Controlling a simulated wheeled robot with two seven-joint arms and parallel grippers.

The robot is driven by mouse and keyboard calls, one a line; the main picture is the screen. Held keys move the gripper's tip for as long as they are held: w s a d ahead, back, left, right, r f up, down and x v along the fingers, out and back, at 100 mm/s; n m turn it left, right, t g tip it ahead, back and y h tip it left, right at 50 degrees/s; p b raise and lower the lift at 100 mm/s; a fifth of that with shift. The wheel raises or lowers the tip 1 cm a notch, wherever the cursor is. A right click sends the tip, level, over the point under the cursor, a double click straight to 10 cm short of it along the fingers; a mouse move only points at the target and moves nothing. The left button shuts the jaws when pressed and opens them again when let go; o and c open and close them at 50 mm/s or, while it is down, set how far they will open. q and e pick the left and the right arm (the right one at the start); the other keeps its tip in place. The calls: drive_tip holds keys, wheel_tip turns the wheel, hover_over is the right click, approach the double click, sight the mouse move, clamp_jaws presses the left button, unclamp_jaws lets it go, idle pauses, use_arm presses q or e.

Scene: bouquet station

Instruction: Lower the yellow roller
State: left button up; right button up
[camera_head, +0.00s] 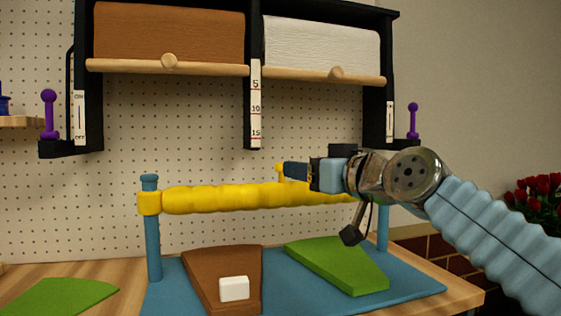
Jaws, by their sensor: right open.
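The yellow roller (225,198) is a bumpy horizontal bar held up between two blue posts (152,240), well above the blue board (215,264). A small yellow knob or handle (279,169) stands up near its middle. My right gripper (287,171) comes in from the right, with its fingertips at or very near this knob; I cannot tell whether they touch it. Its jaws are open. My right gripper and arm hide part of the roller's right end and the top of the right post. My left gripper is not in view.
On the blue board lie a brown piece (207,272) with a white block (234,289), and a green piece (338,264). Another green piece (60,296) lies left on the table. Above hang a brown roll (168,30) and a white roll (322,44). Red flowers (540,190) stand right.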

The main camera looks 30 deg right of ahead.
sight(282, 185)
drive_tip(key=w, duration=0.2)
drive_tip(key=w+p, duration=0.1)
drive_tip(key=w, duration=0.2)
drive_tip(key=w+p, duration=0.1)
drive_tip(key=w, duration=0.2)
drive_tip(key=shift+w+a, duration=0.15)
drive_tip(key=shift+a, duration=0.2)
clamp_jaws()
